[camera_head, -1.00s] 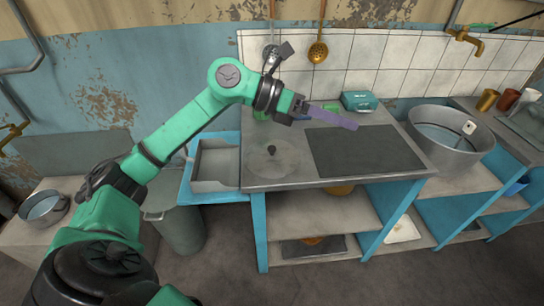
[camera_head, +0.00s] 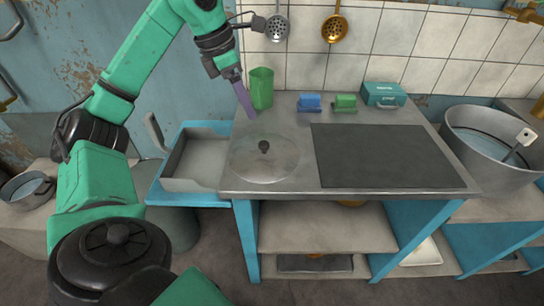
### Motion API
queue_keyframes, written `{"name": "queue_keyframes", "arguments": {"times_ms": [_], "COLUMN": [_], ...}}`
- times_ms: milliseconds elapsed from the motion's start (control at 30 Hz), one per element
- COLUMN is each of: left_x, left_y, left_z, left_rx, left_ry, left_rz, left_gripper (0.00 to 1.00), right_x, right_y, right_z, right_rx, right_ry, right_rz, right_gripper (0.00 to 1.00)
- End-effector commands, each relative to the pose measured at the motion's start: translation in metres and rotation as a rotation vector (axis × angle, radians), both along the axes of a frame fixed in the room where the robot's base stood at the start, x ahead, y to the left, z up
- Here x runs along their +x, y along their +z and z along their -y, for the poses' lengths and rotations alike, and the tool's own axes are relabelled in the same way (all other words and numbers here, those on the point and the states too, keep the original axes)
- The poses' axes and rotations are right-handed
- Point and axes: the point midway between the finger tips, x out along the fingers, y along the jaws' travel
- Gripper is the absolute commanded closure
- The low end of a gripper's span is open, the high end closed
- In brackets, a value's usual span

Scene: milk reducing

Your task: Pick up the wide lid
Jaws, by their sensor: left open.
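The wide lid (camera_head: 264,165) is a glassy, see-through disc with a dark knob (camera_head: 264,147) at its centre. It lies flat on the left part of the metal counter (camera_head: 300,190), beside the dark cooktop. My left gripper (camera_head: 250,113) has purple fingers that point down, behind and slightly left of the lid's knob. It is above the counter, apart from the knob, and holds nothing that I can see. The two fingers overlap in this view. My right gripper is not in view.
A green cup (camera_head: 261,88) stands close beside the left gripper. Blue (camera_head: 309,103) and green (camera_head: 345,103) small items and a teal box (camera_head: 384,94) stand along the back. The dark cooktop (camera_head: 385,155) fills the counter's right. An open drawer (camera_head: 190,165) juts out left; a large pot (camera_head: 490,140) stands right.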

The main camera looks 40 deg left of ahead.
Motion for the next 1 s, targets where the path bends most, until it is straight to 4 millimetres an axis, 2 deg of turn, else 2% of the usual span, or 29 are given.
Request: {"name": "queue_keyframes", "arguments": {"times_ms": [133, 300, 467, 633, 767, 967, 1000], "left_x": [0.006, 0.018, 0.023, 0.028, 0.033, 0.033, 0.033], "left_y": [-0.033, -0.074, -0.092, -0.124, -0.138, -0.138, -0.138], "left_z": [0.004, 0.012, 0.015, 0.021, 0.023, 0.023, 0.023], "left_rx": [0.001, 0.0, -0.001, -0.001, 0.0, -0.001, -0.001], "left_ry": [-0.002, -0.002, -0.002, -0.002, -0.002, -0.003, -0.003], "left_rz": [-0.006, -0.005, -0.004, -0.005, -0.002, -0.002, -0.002], "left_gripper": [0.31, 0.31, 0.31, 0.31, 0.31, 0.31, 0.46], "right_x": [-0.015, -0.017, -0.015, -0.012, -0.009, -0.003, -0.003], "right_y": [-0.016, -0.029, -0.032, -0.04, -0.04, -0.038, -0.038], "right_z": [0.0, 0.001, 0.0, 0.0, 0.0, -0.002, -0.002], "right_rx": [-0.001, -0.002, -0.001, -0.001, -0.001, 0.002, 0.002], "right_ry": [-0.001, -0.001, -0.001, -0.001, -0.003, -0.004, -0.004], "right_rz": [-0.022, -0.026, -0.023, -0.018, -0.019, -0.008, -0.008], "right_gripper": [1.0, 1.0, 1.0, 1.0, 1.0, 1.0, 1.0]}}
